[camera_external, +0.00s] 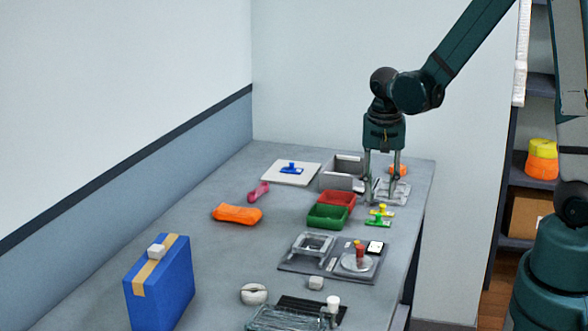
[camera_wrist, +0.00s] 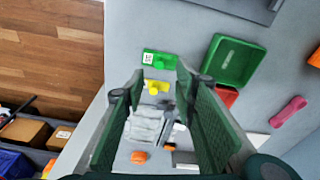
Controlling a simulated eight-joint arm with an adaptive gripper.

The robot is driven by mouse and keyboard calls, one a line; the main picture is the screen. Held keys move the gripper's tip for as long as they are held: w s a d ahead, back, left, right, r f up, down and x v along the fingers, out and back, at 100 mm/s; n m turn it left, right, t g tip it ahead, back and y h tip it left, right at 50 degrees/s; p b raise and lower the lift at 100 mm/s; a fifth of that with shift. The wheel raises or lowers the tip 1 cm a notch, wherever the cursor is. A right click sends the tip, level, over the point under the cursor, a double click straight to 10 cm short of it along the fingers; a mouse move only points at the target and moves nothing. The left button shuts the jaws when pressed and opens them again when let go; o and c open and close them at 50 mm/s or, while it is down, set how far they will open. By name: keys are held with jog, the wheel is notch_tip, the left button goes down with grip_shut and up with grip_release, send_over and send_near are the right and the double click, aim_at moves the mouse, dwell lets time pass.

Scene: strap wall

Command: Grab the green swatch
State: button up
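The green swatch (camera_external: 377,221) is a small flat green piece near the right edge of the table, just in front of a yellow piece. In the wrist view the green swatch (camera_wrist: 160,60) carries a white label and lies just beyond my fingertips. My gripper (camera_external: 382,198) points down over the table behind the swatch. In the wrist view my gripper (camera_wrist: 160,82) has its two fingers spread apart, with nothing held between them. The yellow piece (camera_wrist: 157,87) shows between the fingertips.
A green bin (camera_external: 327,217) and a red bin (camera_external: 337,199) stand left of the swatch. A grey box (camera_external: 342,172) and clear packets (camera_wrist: 147,124) are near my gripper. A tray with a scale (camera_external: 358,262) lies in front. The table's right edge is close.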

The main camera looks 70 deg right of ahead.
aim_at(379, 214)
jog(key=shift+f, duration=0.2)
jog(key=shift+d+f, duration=0.15)
jog(key=shift+f, duration=0.95)
jog(key=shift+d+f+b, duration=0.15)
jog(key=shift+f+b, duration=0.15)
jog(key=shift+f, duration=1)
jog(key=shift+d+f+b, duration=0.15)
jog(key=shift+f+b, duration=0.1)
jog(key=shift+f, duration=1.05)
grip_shut()
